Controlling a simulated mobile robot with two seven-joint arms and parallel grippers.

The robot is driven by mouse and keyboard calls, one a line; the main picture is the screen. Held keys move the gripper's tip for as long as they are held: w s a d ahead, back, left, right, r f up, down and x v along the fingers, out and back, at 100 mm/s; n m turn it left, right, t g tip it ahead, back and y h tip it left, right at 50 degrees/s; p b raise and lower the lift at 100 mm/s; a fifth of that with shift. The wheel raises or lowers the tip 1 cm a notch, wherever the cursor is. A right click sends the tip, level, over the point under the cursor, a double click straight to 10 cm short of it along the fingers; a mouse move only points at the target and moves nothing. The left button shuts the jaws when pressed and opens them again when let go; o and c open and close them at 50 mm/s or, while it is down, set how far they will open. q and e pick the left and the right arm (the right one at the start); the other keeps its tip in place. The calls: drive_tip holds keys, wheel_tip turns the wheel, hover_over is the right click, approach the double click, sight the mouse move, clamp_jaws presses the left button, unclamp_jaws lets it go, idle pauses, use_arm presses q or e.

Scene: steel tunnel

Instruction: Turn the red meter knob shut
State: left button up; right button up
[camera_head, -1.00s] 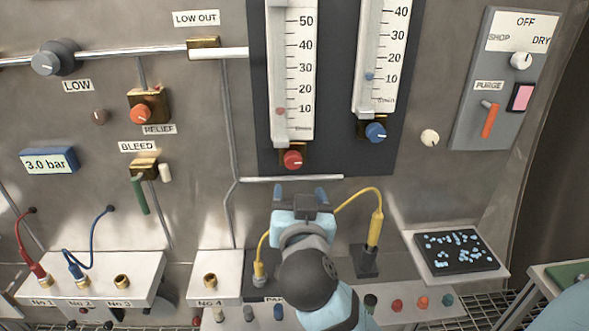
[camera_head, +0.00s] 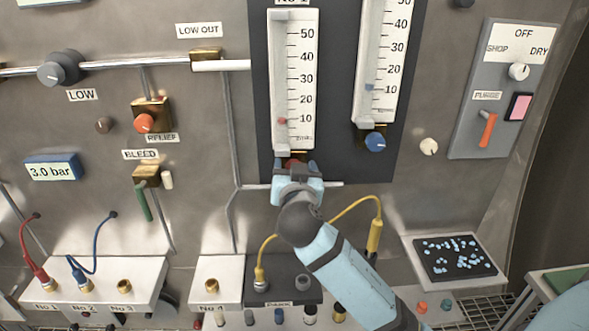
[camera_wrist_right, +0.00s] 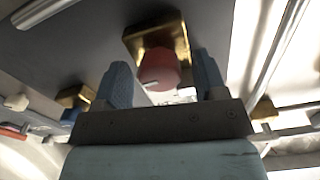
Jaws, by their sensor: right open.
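The red meter knob (camera_head: 291,161) sits on a brass block at the foot of the left flow meter (camera_head: 293,80). It is mostly hidden behind my right gripper in the head view. My right gripper (camera_head: 297,167) is open, its fingers pointing up at the knob. In the right wrist view the red knob (camera_wrist_right: 157,68) shows between the two blue fingertips (camera_wrist_right: 163,75), with a gap on each side; I cannot tell how deep it sits between them. The meter's red float (camera_head: 282,121) is near the 10 mark. My left gripper is out of view.
A blue knob (camera_head: 375,142) sits under the neighbouring meter at the right. A horizontal rod (camera_head: 332,184) runs just below the red knob. A yellow cable (camera_head: 375,230) loops beside my arm. A tray of blue bits (camera_head: 455,259) is at lower right.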

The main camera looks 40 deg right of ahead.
drive_tip(key=c, duration=0.9)
drive_tip(key=n+p, duration=0.3)
drive_tip(key=n, duration=0.1)
drive_tip(key=shift+a+r, duration=0.1)
drive_tip(key=shift+n+p, duration=0.65)
drive_tip(key=shift+n, duration=0.95)
drive_tip(key=o, duration=0.9)
